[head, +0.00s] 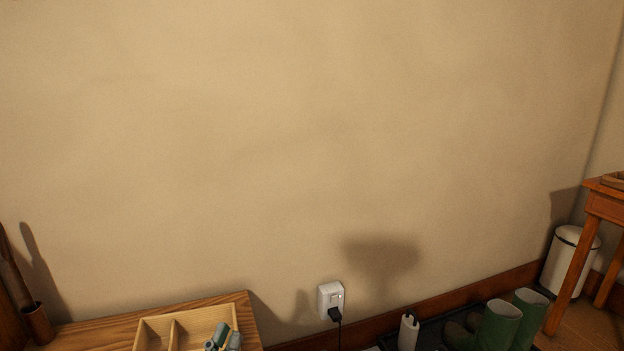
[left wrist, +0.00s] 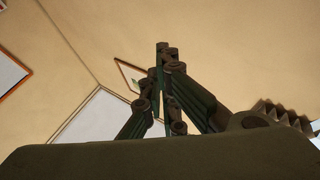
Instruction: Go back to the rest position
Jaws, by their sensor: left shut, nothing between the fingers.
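My left gripper (left wrist: 162,52) shows in the left wrist view with its dark fingers closed together at the tips and nothing between them. It points up towards the wall and ceiling, away from any object. In the head view, a small grey-teal shape (head: 222,340) shows at the bottom edge in front of the wooden tray; I cannot tell whether it is part of my gripper or a thing in the tray. My right gripper is in neither view.
A divided wooden tray (head: 153,326) sits on a wooden top (head: 243,312) at lower left. A plugged wall outlet (head: 331,299), green boots (head: 498,325), a white bin (head: 568,262) and a wooden table (head: 607,208) lie to the right. The wall above is bare.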

